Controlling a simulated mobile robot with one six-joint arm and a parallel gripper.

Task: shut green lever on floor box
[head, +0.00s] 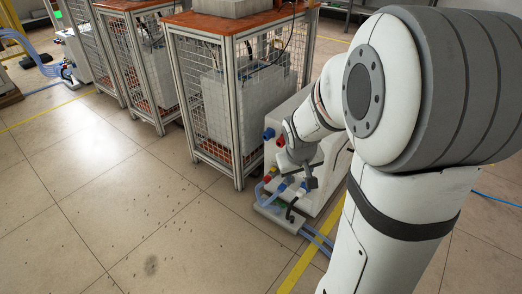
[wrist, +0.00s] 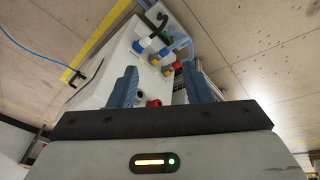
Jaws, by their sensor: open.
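The white floor box (head: 331,192) stands on the floor, with a low pale base (head: 276,216) carrying valves and hoses beside it. In the wrist view the white box (wrist: 118,58) shows behind my fingers. A small green part (wrist: 177,65), probably the green lever, shows among red, blue and yellow fittings; its exact position is too small to tell. My gripper (head: 299,183) is over the valves, pointing down. In the wrist view my gripper (wrist: 160,82) is open, its two fingers apart with nothing held between them.
A black handle (wrist: 157,17) and blue hoses (head: 318,240) are near the valves. A wire-mesh cage (head: 234,95) with a wooden top stands left of the white box. Yellow tape (head: 300,265) marks the floor. The tiled floor (head: 110,190) to the left is clear.

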